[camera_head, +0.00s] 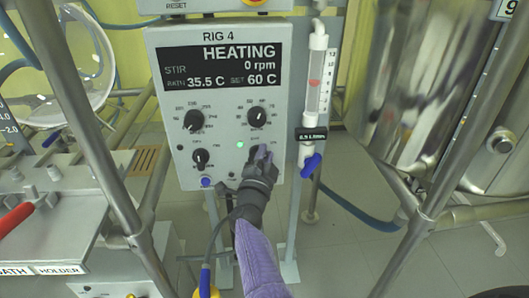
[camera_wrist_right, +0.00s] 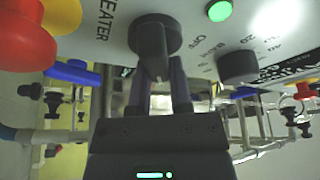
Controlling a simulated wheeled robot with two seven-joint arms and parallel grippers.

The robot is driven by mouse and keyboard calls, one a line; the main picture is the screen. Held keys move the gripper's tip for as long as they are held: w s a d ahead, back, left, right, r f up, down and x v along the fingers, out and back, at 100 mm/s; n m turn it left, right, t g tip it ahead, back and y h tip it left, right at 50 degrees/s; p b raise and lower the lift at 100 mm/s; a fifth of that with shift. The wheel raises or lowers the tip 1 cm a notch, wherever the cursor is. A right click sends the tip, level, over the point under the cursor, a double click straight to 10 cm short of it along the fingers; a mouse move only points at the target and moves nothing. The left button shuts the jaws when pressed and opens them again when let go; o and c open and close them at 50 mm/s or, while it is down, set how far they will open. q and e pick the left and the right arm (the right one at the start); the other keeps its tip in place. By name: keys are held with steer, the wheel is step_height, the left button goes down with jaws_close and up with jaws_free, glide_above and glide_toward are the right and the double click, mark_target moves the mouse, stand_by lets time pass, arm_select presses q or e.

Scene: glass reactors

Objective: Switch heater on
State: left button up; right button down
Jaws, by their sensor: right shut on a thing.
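The RIG 4 control box (camera_head: 222,180) stands upright in the middle of the head view. Its display (camera_head: 222,68) reads HEATING, 0 rpm, bath 35.5 C, set 60 C. A green lamp (camera_head: 240,145) is lit on the panel and also in the right wrist view (camera_wrist_right: 219,11). My right gripper (camera_head: 262,154) is at the panel's lower right, shut on the black heater knob (camera_wrist_right: 155,45). In the wrist view the fingers (camera_wrist_right: 160,90) sit on both sides of the knob, beside the HEATER label. In the head view the gripper mostly hides this knob. My left gripper is not in view.
Other black knobs (camera_head: 194,121) sit on the panel close by. A flow meter tube (camera_head: 315,82) with a blue valve (camera_head: 311,165) stands just right of the box. A large steel vessel (camera_head: 405,85) is further right. A red handle (camera_head: 16,219) lies at left.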

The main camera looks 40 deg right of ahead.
steer(key=shift+f+m, duration=0.15)
steer(key=shift+m, duration=0.45)
steer(key=shift+g, duration=0.3)
steer(key=c, duration=0.5)
jaws_free()
steer(key=shift+c, duration=0.2)
steer(key=shift+s+a+p, duration=0.15)
steer(key=shift+p, duration=0.15)
steer(key=p+v, duration=0.3)
steer(key=v, duration=0.6)
steer(key=shift+s+a, duration=0.2)
steer(key=shift+a, duration=0.05)
